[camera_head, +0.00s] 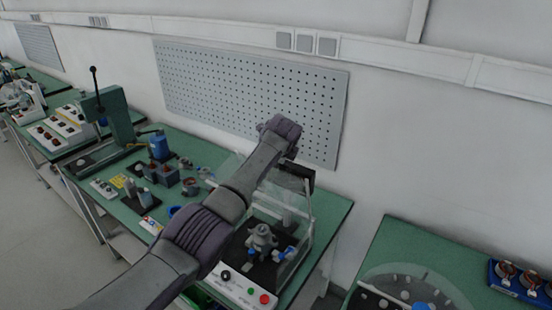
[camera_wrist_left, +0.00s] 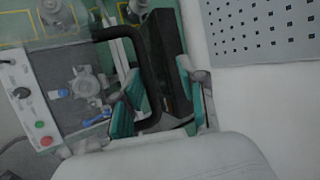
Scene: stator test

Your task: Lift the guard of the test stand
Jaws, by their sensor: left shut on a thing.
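The test stand (camera_head: 246,291) is at the right end of the green bench, with a grey stator part (camera_head: 262,240) on its dark plate. Its guard (camera_head: 309,215) is a clear cover with a black handle, which shows as a bent bar in the left wrist view (camera_wrist_left: 118,34). My left arm crosses the head view from the lower left and hides part of the stand. My left gripper (camera_wrist_left: 160,108) has teal fingers and is shut on the guard's handle. In the head view its fingers are largely hidden. How far the guard is raised is hard to tell. My right gripper is out of view.
A green press (camera_head: 117,115) and several small parts stand left on the bench (camera_head: 337,208). A control panel with red and green buttons is at the stand's front. A grey pegboard (camera_head: 215,90) hangs behind. Another green table (camera_head: 430,250) is at the right.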

